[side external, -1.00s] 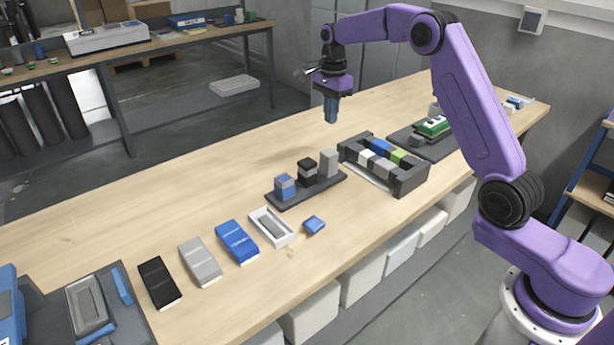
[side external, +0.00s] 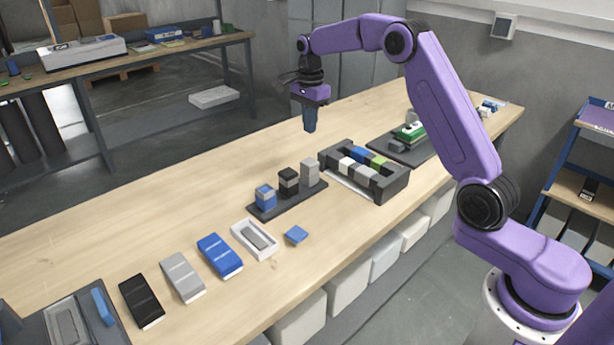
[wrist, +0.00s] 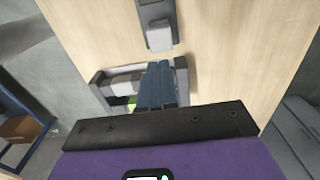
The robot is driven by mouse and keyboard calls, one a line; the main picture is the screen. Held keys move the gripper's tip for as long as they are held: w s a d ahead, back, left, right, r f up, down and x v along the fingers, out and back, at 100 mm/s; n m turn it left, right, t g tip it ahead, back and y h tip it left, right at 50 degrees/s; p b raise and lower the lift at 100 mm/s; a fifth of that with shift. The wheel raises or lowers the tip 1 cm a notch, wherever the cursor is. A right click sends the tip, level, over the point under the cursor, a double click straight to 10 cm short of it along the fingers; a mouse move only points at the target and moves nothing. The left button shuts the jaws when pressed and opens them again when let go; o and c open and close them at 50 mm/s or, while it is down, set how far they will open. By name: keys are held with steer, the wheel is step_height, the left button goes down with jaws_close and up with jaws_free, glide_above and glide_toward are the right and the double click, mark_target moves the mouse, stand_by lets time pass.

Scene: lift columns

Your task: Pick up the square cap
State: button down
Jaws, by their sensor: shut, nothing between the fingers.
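A small blue square piece (side external: 296,235), which looks like the square cap, lies flat on the bench beside a white open tray. My gripper (side external: 310,130) hangs high above the bench, well behind and above this piece, pointing down. Its long blue-grey fingers are shut together with nothing between them. They also show in the wrist view (wrist: 159,66), above the area of the dark block holder. The blue square piece does not show in the wrist view.
A dark base with three columns (side external: 263,213) stands behind the blue piece. A dark holder (side external: 398,183) with several coloured blocks is to its right. The white tray (side external: 240,228) and blue, grey and black boxes (side external: 142,300) lie left. The bench's back left is clear.

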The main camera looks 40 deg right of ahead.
steer(key=c, duration=1.8)
jaws_free()
steer(key=o, duration=1.3)
steer(key=n, duration=0.1)
glide_above(296, 232)
step_height(296, 232, down, 17)
steer(key=shift+s+f, duration=0.1)
